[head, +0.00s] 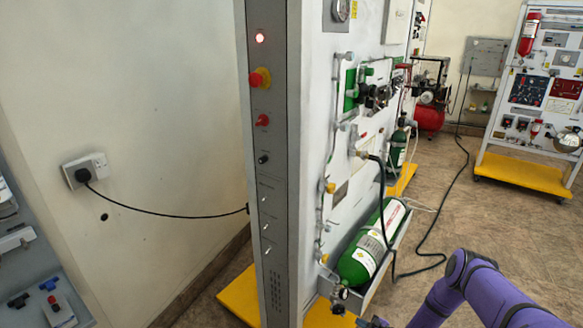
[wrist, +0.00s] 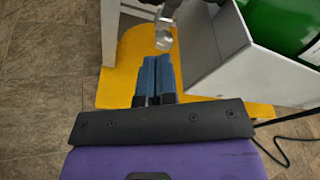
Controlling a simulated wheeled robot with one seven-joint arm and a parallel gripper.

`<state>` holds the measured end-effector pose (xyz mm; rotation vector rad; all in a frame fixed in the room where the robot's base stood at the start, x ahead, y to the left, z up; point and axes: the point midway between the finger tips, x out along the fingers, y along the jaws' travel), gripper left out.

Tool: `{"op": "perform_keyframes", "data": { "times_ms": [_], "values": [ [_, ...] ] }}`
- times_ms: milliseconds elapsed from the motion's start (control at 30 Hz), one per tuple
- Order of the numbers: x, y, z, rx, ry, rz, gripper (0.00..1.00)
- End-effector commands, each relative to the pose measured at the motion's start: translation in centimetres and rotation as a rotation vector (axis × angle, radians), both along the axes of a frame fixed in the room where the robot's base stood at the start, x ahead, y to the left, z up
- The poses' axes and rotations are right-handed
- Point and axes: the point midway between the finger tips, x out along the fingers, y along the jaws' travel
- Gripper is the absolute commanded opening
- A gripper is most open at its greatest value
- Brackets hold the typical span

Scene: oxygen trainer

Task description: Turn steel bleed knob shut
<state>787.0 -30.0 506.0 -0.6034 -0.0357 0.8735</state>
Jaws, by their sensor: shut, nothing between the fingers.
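A small round steel knob (wrist: 163,41) shows in the wrist view, on metal fittings beside a grey bracket; I take it to be the bleed knob. In the head view, small metal valve parts (head: 340,293) sit at the near end of the green cylinder (head: 368,247); I cannot make out the knob clearly there. My gripper (wrist: 156,60) has blue fingers pressed together and empty. Its tips point at the knob and lie just below it in the picture; I cannot tell whether they touch. In the head view only a bit of my gripper (head: 375,322) shows.
The cylinder lies in a grey tray (wrist: 213,65) close to the right of my fingers. The yellow base (wrist: 117,75) is below them. The tall panel (head: 275,190) stands left of the cylinder. A black hose (head: 393,250) hangs on the right. Open floor (head: 450,205) lies further right.

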Motion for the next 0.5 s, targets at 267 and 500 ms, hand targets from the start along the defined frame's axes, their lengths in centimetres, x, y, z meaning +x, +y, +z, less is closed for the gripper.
{"op": "perform_keyframes", "data": {
  "times_ms": [267, 500],
  "values": [
    [-0.7, 0.3, -1.4, 0.005, 0.011, -0.028, 0.00],
    [0.2, 1.7, -1.4, 0.005, 0.010, -0.026, 0.00]
  ]
}}
